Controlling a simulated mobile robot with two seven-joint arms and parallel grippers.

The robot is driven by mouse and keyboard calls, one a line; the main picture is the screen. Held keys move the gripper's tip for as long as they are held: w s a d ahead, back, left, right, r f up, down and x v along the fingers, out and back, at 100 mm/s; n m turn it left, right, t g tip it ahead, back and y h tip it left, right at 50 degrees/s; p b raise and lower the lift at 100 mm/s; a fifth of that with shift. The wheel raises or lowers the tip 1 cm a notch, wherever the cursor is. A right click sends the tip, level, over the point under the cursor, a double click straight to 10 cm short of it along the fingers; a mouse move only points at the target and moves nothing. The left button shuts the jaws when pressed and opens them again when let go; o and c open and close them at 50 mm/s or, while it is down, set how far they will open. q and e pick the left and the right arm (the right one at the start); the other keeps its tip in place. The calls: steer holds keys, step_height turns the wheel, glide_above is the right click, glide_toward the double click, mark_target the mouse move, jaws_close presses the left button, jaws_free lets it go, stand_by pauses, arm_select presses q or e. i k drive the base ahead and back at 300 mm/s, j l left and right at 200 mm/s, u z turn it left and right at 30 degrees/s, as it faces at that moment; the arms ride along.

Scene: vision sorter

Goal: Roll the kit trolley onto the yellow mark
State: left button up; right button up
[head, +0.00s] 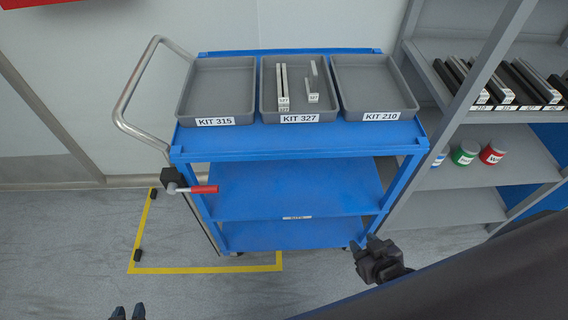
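The kit trolley (295,187) is blue, with a bent metal push handle (128,95) on its left side. A red-gripped lever (203,189) sits at its left front post. The yellow mark (205,269) is a taped outline on the floor. The trolley stands mostly to the right of it, with its left part over the outline's right side. My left gripper (128,312) shows only as two separated fingertips at the bottom edge, open and empty. My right gripper (366,246) is near the trolley's lower right front corner, open with nothing seen in it.
Grey trays labelled KIT 315 (217,121), KIT 327 (300,118) and KIT 210 (381,116) are on the trolley top; the middle one holds pale bars. A shelf rack (455,205) stands close on the right. Small dark blocks (137,255) lie along the mark's left line. A wall is behind.

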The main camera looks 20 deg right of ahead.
mark_target(310, 186)
steer(key=i+j, duration=0.45)
steer(key=i+j+z, duration=0.1)
steer(key=i+j, duration=0.3)
steer(key=j, duration=0.2)
